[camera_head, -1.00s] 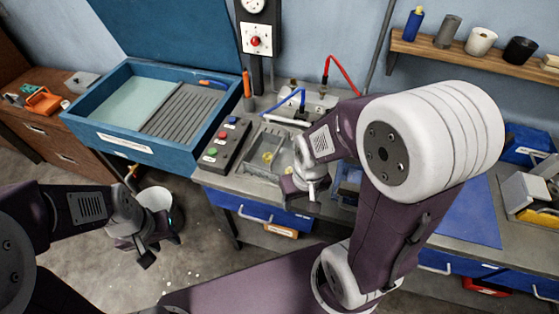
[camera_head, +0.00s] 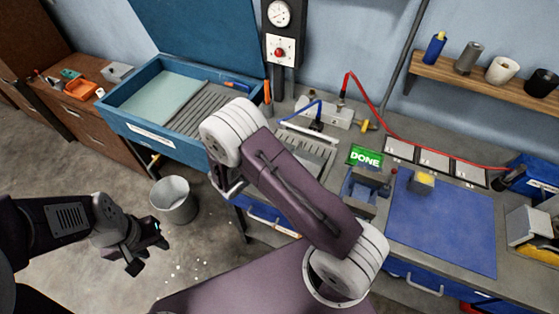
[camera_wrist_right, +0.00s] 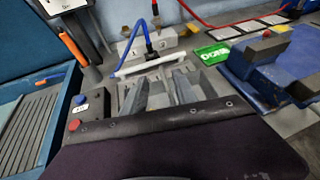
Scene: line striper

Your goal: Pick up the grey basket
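The grey basket (camera_head: 318,150) appears to be the slatted grey tray on the bench, partly hidden behind my right arm in the head view. A white bar (camera_wrist_right: 150,66) runs along its far side. In the right wrist view my right gripper (camera_wrist_right: 163,86) is open, its two grey fingers apart over the basket area and pointing toward the white bar. I cannot tell whether they touch the basket. In the head view the right fingers are hidden by the arm. My left gripper (camera_head: 148,254) is open and empty, low over the floor at the left.
A control box (camera_wrist_right: 80,107) with buttons stands left of the basket. A blue hose (camera_wrist_right: 139,38) rises behind it. A green DONE sign (camera_head: 366,156) and blue fixture (camera_head: 362,187) are to the right. A blue sink (camera_head: 120,116) is left; a grey bucket (camera_head: 174,203) stands on the floor.

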